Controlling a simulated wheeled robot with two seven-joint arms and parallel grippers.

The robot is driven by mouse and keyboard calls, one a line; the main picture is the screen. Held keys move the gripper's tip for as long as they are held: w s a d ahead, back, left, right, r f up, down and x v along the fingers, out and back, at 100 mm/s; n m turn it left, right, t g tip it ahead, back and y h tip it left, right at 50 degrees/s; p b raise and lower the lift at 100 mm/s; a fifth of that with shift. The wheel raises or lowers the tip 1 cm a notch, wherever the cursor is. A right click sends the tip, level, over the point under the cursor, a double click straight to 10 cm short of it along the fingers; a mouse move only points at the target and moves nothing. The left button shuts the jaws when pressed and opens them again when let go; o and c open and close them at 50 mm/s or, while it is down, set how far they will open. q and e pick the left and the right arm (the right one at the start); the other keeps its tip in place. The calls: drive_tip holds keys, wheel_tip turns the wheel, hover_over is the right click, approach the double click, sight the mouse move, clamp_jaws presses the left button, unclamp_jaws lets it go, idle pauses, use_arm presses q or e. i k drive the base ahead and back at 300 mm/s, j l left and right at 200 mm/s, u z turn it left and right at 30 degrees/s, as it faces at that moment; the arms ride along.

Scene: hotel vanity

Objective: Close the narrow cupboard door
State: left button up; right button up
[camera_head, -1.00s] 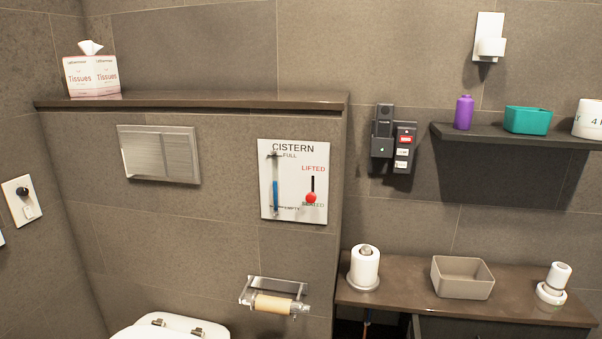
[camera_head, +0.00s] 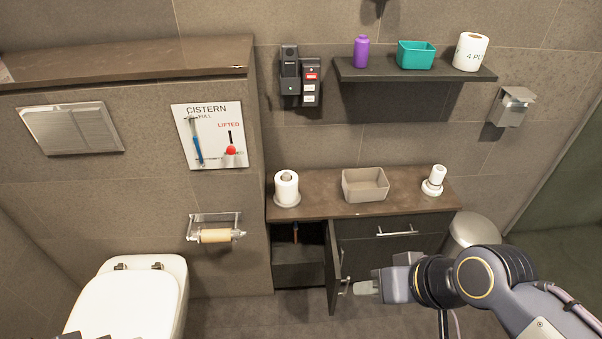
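The narrow cupboard door (camera_head: 333,266) stands open, swung out from the left end of the vanity unit and seen nearly edge-on. Its metal handle (camera_head: 344,286) is on the door's right-hand face, near the front edge. The cupboard opening (camera_head: 298,254) shows a dark inside with a shelf or box low down. My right gripper (camera_head: 366,287) is just right of the handle, pointing left at the door. I cannot tell whether it touches the handle or whether its fingers are apart. Only small dark tips, likely of my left gripper (camera_head: 82,336), show at the bottom left edge.
The brown counter (camera_head: 325,205) above holds a paper roll on a stand (camera_head: 287,189), a beige bin (camera_head: 365,185) and a white item (camera_head: 434,180). A wider drawer front (camera_head: 393,246) is right of the door. The toilet (camera_head: 125,300) stands left, a pedal bin (camera_head: 472,230) right.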

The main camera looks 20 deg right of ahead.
sight(333, 278)
drive_tip(key=l, duration=0.55)
drive_tip(key=k+l, duration=0.15)
drive_tip(key=l, duration=0.35)
drive_tip(key=l+u, duration=0.1)
drive_tip(key=l, duration=0.45)
